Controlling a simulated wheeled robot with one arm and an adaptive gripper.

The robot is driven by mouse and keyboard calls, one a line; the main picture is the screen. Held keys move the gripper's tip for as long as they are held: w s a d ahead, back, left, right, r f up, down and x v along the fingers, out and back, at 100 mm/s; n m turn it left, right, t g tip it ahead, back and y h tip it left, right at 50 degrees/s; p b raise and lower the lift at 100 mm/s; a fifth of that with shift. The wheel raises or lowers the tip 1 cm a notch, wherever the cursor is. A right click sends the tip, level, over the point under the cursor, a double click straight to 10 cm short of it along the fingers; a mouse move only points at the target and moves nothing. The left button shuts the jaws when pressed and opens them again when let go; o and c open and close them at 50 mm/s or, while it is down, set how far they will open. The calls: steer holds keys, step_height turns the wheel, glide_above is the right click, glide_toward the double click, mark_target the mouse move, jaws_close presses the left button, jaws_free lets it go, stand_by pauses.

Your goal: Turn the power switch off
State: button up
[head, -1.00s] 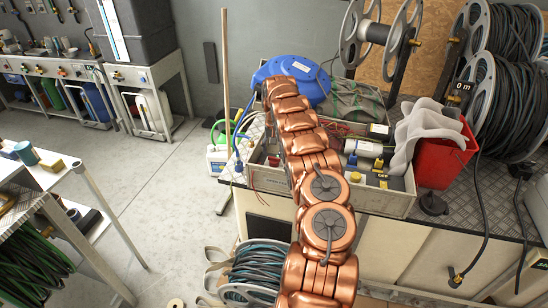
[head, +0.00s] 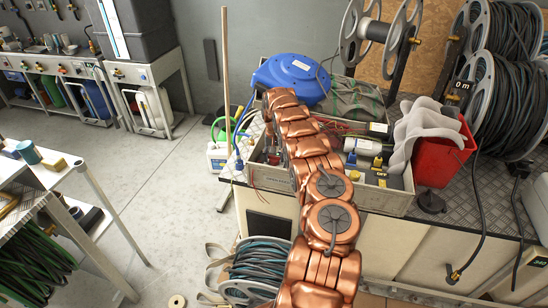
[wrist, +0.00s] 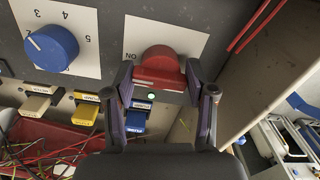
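The power switch is a red rotary knob (wrist: 160,66) on a white plate marked ON, set in a grey panel in the wrist view. A small green light (wrist: 152,97) glows beside it. My gripper (wrist: 159,78) is open, one finger on each side of the red knob. The fingertips are very close to the knob; I cannot tell whether they touch it. The gripper body hides what lies below it in the picture. In the head view my copper arm hides the gripper and the switch.
A blue knob (wrist: 51,48) on a numbered plate is left of the red one. Yellow (wrist: 87,106) and blue (wrist: 135,117) labelled plugs sit close to the fingers. In the head view, a grey crate (head: 385,202) and a red bucket (head: 443,158) stand on the bench.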

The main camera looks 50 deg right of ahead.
steer(key=c, duration=0.5)
